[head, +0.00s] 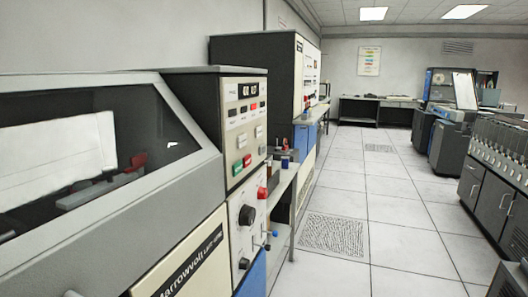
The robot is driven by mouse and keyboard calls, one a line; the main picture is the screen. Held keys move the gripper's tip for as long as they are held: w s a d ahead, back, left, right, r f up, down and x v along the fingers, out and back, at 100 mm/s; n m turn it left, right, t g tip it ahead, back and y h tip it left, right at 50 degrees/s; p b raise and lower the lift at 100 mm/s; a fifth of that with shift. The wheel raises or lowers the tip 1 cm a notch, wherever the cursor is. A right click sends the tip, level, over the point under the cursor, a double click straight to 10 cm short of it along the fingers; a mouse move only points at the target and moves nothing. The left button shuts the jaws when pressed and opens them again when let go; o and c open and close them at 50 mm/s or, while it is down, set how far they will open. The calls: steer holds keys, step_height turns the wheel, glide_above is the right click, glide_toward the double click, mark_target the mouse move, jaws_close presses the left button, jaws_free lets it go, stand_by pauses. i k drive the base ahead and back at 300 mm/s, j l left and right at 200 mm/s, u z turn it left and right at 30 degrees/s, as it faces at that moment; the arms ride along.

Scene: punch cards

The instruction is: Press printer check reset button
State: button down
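The printer (190,240) fills the left of the head view. It has a sloped grey cover with a dark window, white paper behind it, and a cream front with a dark nameplate. Its upright cream control panel (240,150) faces the aisle. The button labels are too small to read, so I cannot tell which is check reset. My gripper is not in view.
Below the panel are a black knob (246,214) and a red knob (262,193). A narrow shelf with small bottles (285,163) stands just beyond. A tall cabinet (285,75) is behind. Grey machines (490,180) line the right. The tiled aisle (390,210) between is clear.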

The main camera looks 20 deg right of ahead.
mark_target(262, 148)
steer(key=i+u, duration=0.3)
steer(key=i+l+u, duration=0.1)
steer(key=i+u, duration=0.2)
steer(key=i, duration=0.2)
steer(key=i+l+u, duration=0.15)
steer(key=l, duration=0.15)
steer(key=l+u, duration=0.15)
steer(key=l, duration=0.15)
